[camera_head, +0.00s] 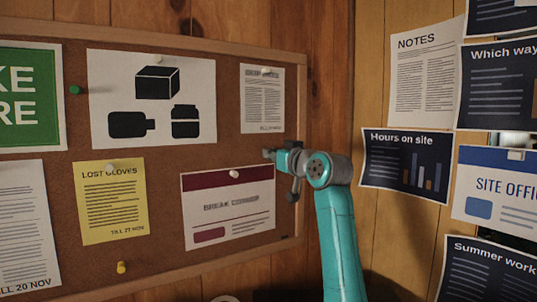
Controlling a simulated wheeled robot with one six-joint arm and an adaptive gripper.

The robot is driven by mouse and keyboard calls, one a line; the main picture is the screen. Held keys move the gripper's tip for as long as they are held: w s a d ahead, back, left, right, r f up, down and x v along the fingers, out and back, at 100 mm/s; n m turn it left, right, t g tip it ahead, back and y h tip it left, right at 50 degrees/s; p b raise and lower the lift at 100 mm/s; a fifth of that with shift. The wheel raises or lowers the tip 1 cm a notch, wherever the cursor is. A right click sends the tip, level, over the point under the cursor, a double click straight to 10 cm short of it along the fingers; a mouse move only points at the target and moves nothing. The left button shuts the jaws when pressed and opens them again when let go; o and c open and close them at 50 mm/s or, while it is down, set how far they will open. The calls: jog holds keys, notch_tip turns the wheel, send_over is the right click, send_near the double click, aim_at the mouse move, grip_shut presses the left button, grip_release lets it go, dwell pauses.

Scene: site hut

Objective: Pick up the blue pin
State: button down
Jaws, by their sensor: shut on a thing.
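My gripper (271,154) is at the right part of the cork board (160,165), between the small notice above and the "Break" notice below. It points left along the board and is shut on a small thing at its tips. No blue pin shows elsewhere on the board, so the held thing appears to be the blue pin, mostly hidden by the fingers. I cannot tell whether it still touches the cork.
A green pin (75,90) and a yellow pin (122,267) stick in bare cork. White pins hold the yellow notice (112,205), the "Break" notice (227,212) and others. The board's wooden frame (303,100) is close to my gripper. Posters cover the right wall.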

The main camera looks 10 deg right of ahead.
dwell(0.4)
jog(key=shift+v, duration=2.2)
jog(key=shift+s, duration=0.1)
jog(key=shift+s+d+r, duration=0.25)
jog(key=shift+s+r, duration=0.2)
jog(key=shift+s, duration=0.3)
jog(key=shift+s+d+r, duration=0.25)
jog(key=shift+s+r, duration=0.25)
jog(key=shift+s, duration=0.3)
jog(key=shift+s+d+r, duration=0.3)
jog(key=shift+s+r, duration=0.15)
jog(key=shift+s, duration=0.3)
